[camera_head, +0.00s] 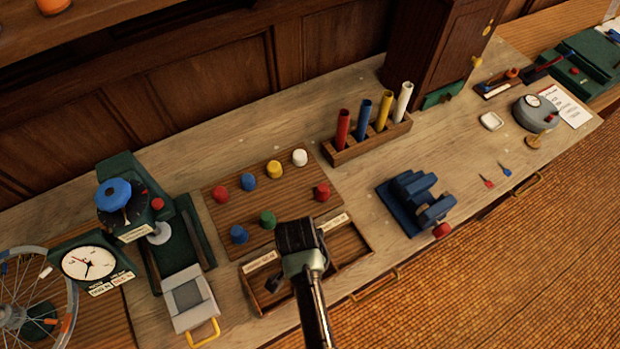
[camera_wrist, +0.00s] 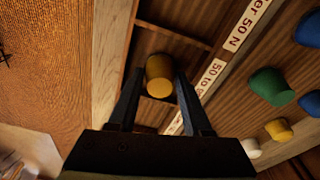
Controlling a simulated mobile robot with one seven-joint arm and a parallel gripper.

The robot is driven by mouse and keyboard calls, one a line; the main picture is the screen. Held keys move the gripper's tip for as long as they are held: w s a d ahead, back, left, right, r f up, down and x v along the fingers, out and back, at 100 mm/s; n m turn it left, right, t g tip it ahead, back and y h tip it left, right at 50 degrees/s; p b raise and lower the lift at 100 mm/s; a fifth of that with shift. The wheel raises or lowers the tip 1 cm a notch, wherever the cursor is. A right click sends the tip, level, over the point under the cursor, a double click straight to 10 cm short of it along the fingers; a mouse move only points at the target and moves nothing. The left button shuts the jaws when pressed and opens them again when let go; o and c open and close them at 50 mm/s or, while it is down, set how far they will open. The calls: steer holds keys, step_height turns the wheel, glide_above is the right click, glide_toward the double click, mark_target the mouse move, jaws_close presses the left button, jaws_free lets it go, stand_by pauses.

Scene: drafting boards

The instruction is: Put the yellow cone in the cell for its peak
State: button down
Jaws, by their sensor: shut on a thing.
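The yellow cone (camera_wrist: 160,75) is between the two fingers of my gripper (camera_wrist: 157,84) in the wrist view, over the labelled cell tray (camera_wrist: 176,35). I cannot tell its height above the cell floor. In the head view my gripper (camera_head: 298,240) hides the held cone and the middle of the tray (camera_head: 366,247). One label strip reads "50 to", cut off by a finger; another ends in "er 50 N" (camera_wrist: 245,25). A round white dial (camera_head: 88,263) stands at the left; its reading is too small to tell.
A second yellow cone (camera_head: 274,169) stands on the brown board (camera_head: 222,215) with red, blue, white and green ones. A blue stand (camera_head: 417,203) is right of the tray. A rack (camera_head: 370,140) of coloured tubes stands behind. A green press (camera_head: 140,205) is at the left.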

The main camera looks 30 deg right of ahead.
steer(key=shift+f, duration=0.15)
steer(key=c, duration=0.6)
jaws_free()
